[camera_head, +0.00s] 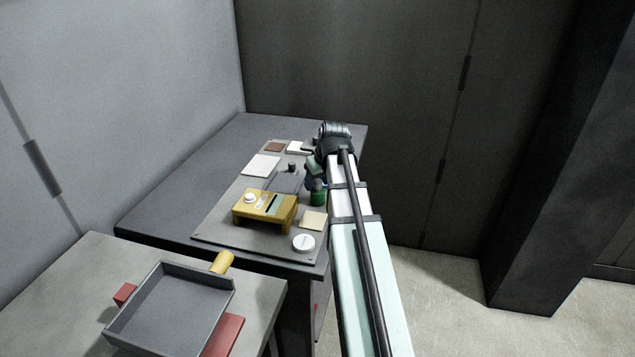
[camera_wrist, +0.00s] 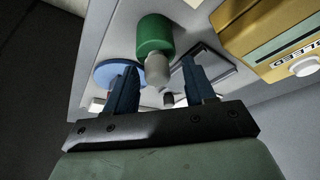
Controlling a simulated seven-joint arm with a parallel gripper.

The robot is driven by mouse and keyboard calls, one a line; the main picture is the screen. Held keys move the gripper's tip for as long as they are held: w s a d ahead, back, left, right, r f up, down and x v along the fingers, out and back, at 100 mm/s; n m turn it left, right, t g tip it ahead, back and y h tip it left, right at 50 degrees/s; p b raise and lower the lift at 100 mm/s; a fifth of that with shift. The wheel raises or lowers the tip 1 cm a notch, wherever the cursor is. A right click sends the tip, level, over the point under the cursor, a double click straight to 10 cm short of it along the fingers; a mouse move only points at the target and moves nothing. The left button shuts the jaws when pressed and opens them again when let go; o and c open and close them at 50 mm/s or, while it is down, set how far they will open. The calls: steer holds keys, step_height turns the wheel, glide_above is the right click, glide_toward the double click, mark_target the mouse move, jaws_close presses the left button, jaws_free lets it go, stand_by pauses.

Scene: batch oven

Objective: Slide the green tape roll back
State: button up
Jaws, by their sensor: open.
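The green tape roll (camera_head: 318,198) stands on the grey board, beside my arm in the head view. In the wrist view the green tape roll (camera_wrist: 154,35) is at the top centre, with a pale grey cylindrical piece (camera_wrist: 158,70) against its near end. My gripper (camera_wrist: 157,66) is open, its two blue fingers apart on either side of that pale piece. The green body lies just beyond the fingertips, and I see no grip on it. In the head view my gripper (camera_head: 313,172) is mostly hidden by my arm.
A yellow slotted box (camera_head: 265,207) with a white knob stands left of the roll. A blue disc (camera_wrist: 108,74) lies by the left finger. A white round piece (camera_head: 303,243) and a cream pad (camera_head: 313,220) are nearer the front. A grey tray (camera_head: 165,323) is at lower left.

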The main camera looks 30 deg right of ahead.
steer(key=v, duration=1.3)
steer(key=shift+s, duration=0.1)
